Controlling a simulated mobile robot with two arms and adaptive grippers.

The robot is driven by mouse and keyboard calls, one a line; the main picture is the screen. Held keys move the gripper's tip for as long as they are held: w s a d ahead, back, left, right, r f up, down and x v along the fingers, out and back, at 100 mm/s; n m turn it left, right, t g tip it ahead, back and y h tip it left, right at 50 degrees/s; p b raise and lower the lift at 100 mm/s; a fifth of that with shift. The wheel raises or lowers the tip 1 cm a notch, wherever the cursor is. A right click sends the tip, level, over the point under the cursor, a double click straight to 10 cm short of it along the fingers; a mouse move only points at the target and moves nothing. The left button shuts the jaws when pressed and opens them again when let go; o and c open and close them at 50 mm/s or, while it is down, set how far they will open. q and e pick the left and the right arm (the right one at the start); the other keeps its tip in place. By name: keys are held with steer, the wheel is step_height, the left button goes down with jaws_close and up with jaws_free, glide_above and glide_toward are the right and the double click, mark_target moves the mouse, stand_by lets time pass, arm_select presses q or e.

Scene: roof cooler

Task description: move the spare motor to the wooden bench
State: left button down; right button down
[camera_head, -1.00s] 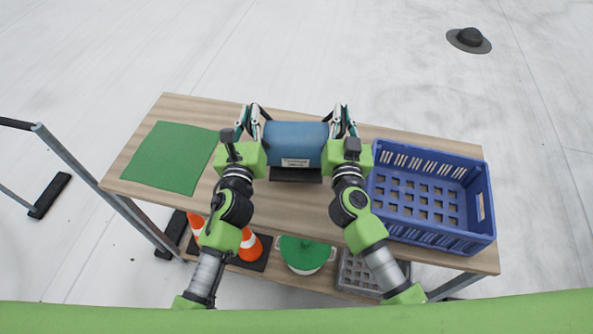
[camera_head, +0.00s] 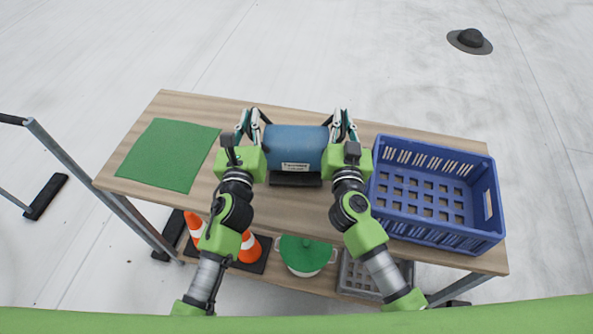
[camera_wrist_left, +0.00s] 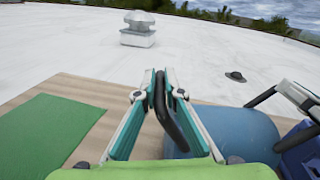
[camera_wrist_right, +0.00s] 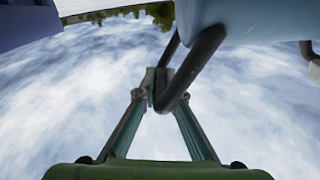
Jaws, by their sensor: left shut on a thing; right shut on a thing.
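The spare motor (camera_head: 296,146) is a blue cylinder with a pale label and a dark base. It is over the middle of the wooden bench (camera_head: 232,185), between the green mat and the blue crate. I cannot tell whether its base touches the bench top. My left gripper (camera_head: 253,114) is shut on the dark handle (camera_wrist_left: 165,112) at the motor's left end. My right gripper (camera_head: 342,115) is shut on the handle (camera_wrist_right: 192,72) at its right end. The motor looks level. The fingers partly hide both ends in the head view.
A green mat (camera_head: 168,155) lies on the bench's left part. A blue crate (camera_head: 440,233) stands on its right part. Below are orange cones (camera_head: 250,247), a green-lidded pot (camera_head: 305,252) and a grey crate (camera_head: 358,276). A railing (camera_head: 75,165) stands at the left.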

arm_select(q)
steer(key=shift+d+f+b, duration=0.15)
steer(key=shift+d+b, duration=0.2)
arm_select(e)
steer(key=shift+a+f, duration=0.15)
steer(key=shift+a, duration=0.2)
arm_select(q)
steer(key=c, duration=2.4)
jaws_free()
steer(key=shift+f, duration=0.3)
arm_select(e)
steer(key=c, duration=2.4)
jaws_free()
steer(key=shift+f, duration=0.35)
arm_select(q)
steer(key=shift+o, duration=1.3)
steer(key=shift+s, duration=0.1)
arm_select(e)
steer(key=shift+o, duration=1.3)
steer(key=shift+r, duration=0.1)
arm_select(q)
steer(key=shift+s+a+r, duration=0.15)
steer(key=shift+a, duration=0.05)
arm_select(e)
steer(key=shift+s+d+r, duration=0.1)
steer(key=shift+s+d, duration=0.1)
steer(key=shift+s, duration=0.05)
steer(key=shift+w, duration=0.15)
